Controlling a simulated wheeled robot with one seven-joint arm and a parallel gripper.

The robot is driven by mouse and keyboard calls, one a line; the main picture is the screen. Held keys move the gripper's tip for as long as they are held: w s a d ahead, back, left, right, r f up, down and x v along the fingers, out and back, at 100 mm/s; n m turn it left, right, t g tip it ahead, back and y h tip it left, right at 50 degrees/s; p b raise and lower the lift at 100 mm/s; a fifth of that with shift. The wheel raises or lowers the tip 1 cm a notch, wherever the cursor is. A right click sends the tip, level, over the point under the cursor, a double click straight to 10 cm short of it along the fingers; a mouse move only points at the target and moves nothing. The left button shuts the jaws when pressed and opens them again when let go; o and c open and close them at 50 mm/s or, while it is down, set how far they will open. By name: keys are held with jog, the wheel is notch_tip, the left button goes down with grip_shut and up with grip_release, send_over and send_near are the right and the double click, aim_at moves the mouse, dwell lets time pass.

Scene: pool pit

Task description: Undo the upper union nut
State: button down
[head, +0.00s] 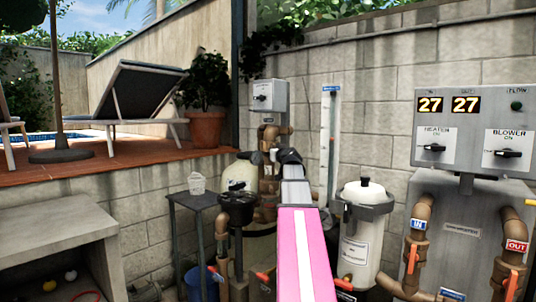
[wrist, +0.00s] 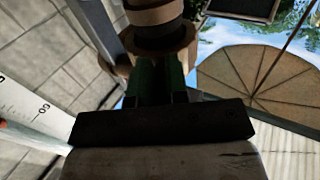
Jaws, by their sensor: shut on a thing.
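My gripper (head: 287,157) is at the brown pipework (head: 268,134) below the grey wall box, at the far end of my arm. In the wrist view its two dark green fingers (wrist: 161,82) are shut on a dark brown ring-shaped fitting, which I take for the upper union nut (wrist: 160,42). A lighter brown pipe part (wrist: 150,14) continues above it. The fingertips are in shadow, so how deep they sit on the nut is hard to see. In the head view my gripper and arm partly hide the pipework, and I cannot make out the nut there.
A black-lidded pump pot (head: 237,208) and a cream tank (head: 240,172) stand left of my arm. A white filter canister (head: 366,228) and the heater cabinet (head: 470,235) stand right. A white scale board (head: 328,140) rises close beside my gripper. A small table (head: 194,202) is further left.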

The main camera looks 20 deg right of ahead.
jog(key=shift+d+f+n+y, duration=0.25)
jog(key=shift+d+n+y, duration=0.15)
jog(key=shift+n+y, duration=0.45)
jog(key=c, duration=1.1)
grip_release()
jog(key=shift+m, duration=0.25)
jog(key=shift+c, duration=0.2)
jog(key=shift+o, duration=0.2)
jog(key=shift+r, duration=0.1)
jog(key=s, duration=1)
jog(key=shift+s+d, duration=0.15)
jog(key=shift+s, duration=0.2)
